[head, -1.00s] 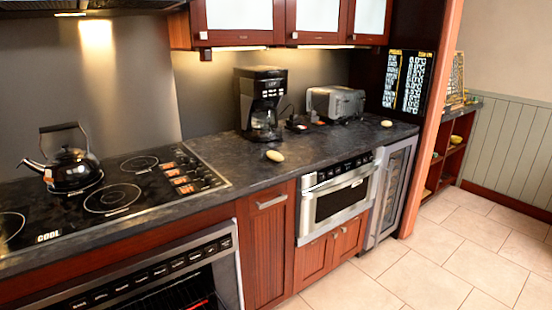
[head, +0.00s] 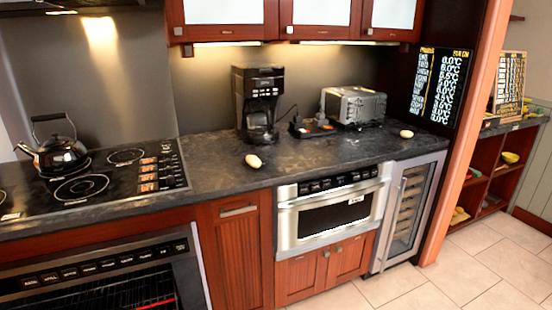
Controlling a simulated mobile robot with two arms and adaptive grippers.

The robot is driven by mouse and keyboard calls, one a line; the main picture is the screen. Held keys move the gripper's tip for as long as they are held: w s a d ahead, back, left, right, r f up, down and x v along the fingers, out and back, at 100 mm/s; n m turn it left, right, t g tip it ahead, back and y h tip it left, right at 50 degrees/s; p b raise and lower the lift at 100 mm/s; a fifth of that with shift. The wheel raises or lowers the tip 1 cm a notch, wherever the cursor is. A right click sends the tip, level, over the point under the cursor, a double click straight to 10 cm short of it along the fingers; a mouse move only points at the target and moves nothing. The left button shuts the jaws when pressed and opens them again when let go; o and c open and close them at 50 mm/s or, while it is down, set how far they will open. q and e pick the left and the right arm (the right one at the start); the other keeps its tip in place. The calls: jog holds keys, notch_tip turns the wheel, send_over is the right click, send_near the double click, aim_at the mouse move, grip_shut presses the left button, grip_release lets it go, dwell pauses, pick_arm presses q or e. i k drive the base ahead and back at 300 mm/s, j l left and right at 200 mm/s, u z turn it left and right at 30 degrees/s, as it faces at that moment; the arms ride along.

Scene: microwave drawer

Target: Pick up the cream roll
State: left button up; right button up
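Two small pale, rounded items lie on the dark counter in the head view. One pale cream oval item (head: 254,161) lies near the counter's front edge, in front of the coffee maker and right of the stove. The other pale roll-like item (head: 406,134) lies farther right, above the wine cooler. Both are too small to tell which is the cream roll. Neither of my grippers is in view.
A kettle (head: 62,155) stands on the cooktop (head: 120,185). A coffee maker (head: 257,103) and a toaster (head: 354,105) stand at the back. The microwave drawer (head: 333,208) is shut below the counter (head: 310,160). The tiled floor (head: 440,270) at right is clear.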

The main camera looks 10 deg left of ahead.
aim_at(252, 160)
jog(key=i+l, duration=0.2)
jog(key=i+l+u, duration=0.15)
jog(key=l, duration=0.3)
jog(key=i+l, duration=0.25)
jog(key=i+l+u, duration=0.15)
jog(key=l, duration=0.25)
jog(key=i+l, duration=0.2)
jog(key=l, duration=0.15)
jog(key=u, duration=0.05)
